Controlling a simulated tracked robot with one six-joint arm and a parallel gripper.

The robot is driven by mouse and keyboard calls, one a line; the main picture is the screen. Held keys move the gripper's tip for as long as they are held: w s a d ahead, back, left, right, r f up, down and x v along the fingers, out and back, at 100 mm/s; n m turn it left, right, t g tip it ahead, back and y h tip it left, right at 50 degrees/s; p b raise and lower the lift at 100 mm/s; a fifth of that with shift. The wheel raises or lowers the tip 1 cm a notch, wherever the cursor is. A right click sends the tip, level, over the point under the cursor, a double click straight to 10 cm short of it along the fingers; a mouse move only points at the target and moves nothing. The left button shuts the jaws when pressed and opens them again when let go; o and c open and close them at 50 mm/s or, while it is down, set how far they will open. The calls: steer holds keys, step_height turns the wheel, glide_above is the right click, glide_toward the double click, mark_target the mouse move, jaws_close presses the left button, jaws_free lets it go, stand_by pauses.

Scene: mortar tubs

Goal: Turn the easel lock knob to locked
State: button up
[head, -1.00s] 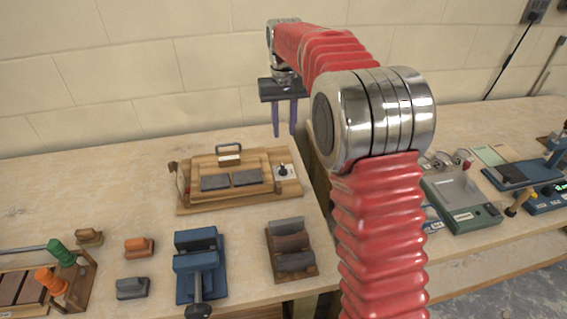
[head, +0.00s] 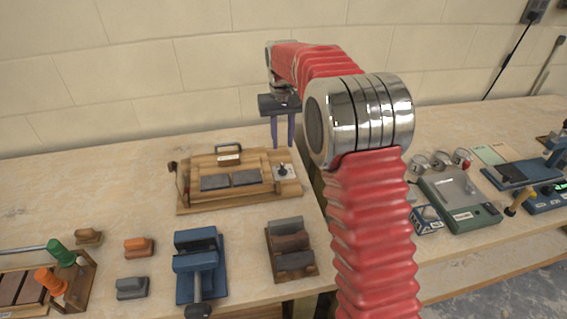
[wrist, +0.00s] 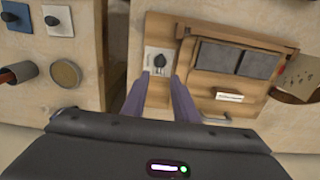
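The easel (head: 240,192) is a wooden box with two dark grey panels, lying on the left bench. Its lock knob (head: 283,170) is a small black knob on a pale plate at the right end. The knob also shows in the wrist view (wrist: 159,61), beyond the fingertips, with its pointed end downward in that picture. My gripper (head: 283,146) hangs above the knob with its purple fingers pointing down. In the wrist view my gripper (wrist: 162,75) is open and empty, its two fingers either side of the plate's line. The fingers appear above the knob, not around it.
A gap separates the left bench from the right bench, which holds a grey-green device (head: 462,206). The wall is close behind.

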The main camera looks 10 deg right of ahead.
mark_target(283, 166)
step_height(283, 166, down, 10)
steer(key=shift+r, duration=0.1)
stand_by(0.4)
steer(key=shift+c, duration=0.7)
jaws_close()
